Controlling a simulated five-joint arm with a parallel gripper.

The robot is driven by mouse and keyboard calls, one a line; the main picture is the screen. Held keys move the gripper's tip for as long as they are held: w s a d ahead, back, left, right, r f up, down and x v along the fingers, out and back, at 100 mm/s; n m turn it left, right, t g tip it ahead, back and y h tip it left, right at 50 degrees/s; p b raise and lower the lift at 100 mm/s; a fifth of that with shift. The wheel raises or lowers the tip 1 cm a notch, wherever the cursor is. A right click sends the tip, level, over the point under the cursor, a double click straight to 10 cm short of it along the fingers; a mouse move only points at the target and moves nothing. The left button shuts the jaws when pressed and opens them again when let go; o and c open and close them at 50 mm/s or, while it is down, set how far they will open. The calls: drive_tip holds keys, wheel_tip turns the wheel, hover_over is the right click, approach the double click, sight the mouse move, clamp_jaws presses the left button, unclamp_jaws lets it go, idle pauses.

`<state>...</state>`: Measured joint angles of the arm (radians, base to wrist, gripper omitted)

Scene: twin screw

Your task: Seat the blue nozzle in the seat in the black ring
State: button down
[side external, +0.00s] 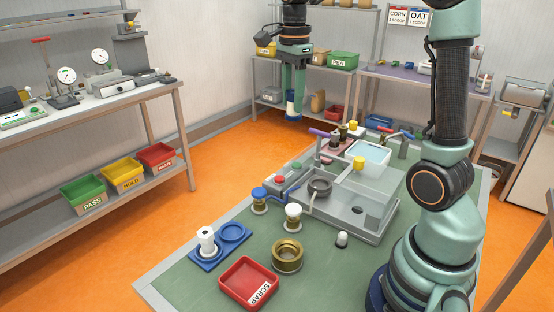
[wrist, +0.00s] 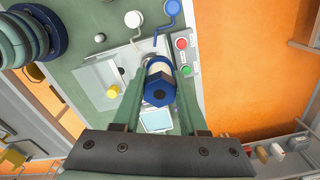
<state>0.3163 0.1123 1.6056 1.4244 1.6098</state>
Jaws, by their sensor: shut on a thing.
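The blue nozzle (wrist: 157,88) is held between the two green fingers of my gripper (wrist: 160,78) in the wrist view. It has a blue hexagonal end and a pale band. In the side view my gripper (side external: 294,92) is high above the far side of the bench, shut on the nozzle (side external: 291,108), which hangs roughly upright and clear of everything. The black ring (side external: 320,187) sits on the left part of the clear-grey fixture, in front of and below my gripper. In the wrist view the ring is not clearly visible, with the nozzle covering part of the fixture.
The grey fixture (side external: 372,226) has a dark hole and a yellow knob (side external: 359,162). Blue (side external: 259,195) and white-capped (side external: 293,212) posts stand in front. A brass ring (side external: 287,256), red scrap tray (side external: 249,282) and blue holder (side external: 218,258) occupy the near bench. Coloured handles stand behind.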

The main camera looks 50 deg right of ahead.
drive_tip(key=s+d+f+m, duration=0.1)
drive_tip(key=s+d+m, duration=0.1)
drive_tip(key=s+d, duration=0.45)
drive_tip(key=shift+w+d+f, duration=0.15)
drive_tip(key=shift+w+f, duration=0.15)
drive_tip(key=shift+f, duration=2.8)
drive_tip(key=shift+w+d+f, duration=0.15)
drive_tip(key=shift+w+f, duration=0.1)
drive_tip(key=shift+f, duration=2.9)
drive_tip(key=shift+w+d+f, duration=0.15)
drive_tip(key=shift+w+f, duration=0.15)
drive_tip(key=shift+f, duration=2.8)
drive_tip(key=shift+f, duration=1.05)
unclamp_jaws()
drive_tip(key=shift+r, duration=0.1)
